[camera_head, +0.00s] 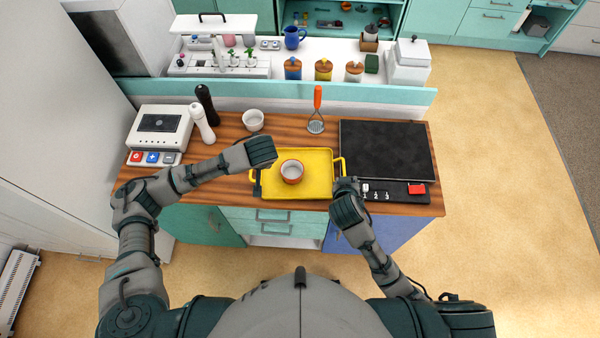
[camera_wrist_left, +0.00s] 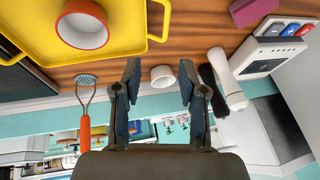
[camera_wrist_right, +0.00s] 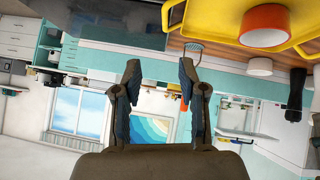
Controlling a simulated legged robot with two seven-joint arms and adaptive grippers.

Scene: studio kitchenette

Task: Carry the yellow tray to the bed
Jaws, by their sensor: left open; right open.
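The yellow tray (camera_head: 322,160) lies flat on the wooden counter, with a looped handle at its left and right ends. A bowl (camera_head: 292,172), orange outside and white inside, sits on it; the bowl also shows in the left wrist view (camera_wrist_left: 82,24) and the right wrist view (camera_wrist_right: 264,26). My left gripper (camera_head: 257,190) is open at the tray's left end; in its wrist view the handle (camera_wrist_left: 166,20) lies beyond the fingertips. My right gripper (camera_head: 347,183) is open by the right end; its wrist view shows a handle (camera_wrist_right: 166,14) beyond the fingertips. Both jaws look empty.
A black cooktop (camera_head: 385,150) is right of the tray. A masher (camera_head: 317,112) and white cup (camera_head: 253,120) stand behind it. Two mills (camera_head: 203,120) and a white appliance (camera_head: 158,133) are at the left. Open floor (camera_head: 490,130) lies right of the counter. The bed is not visible.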

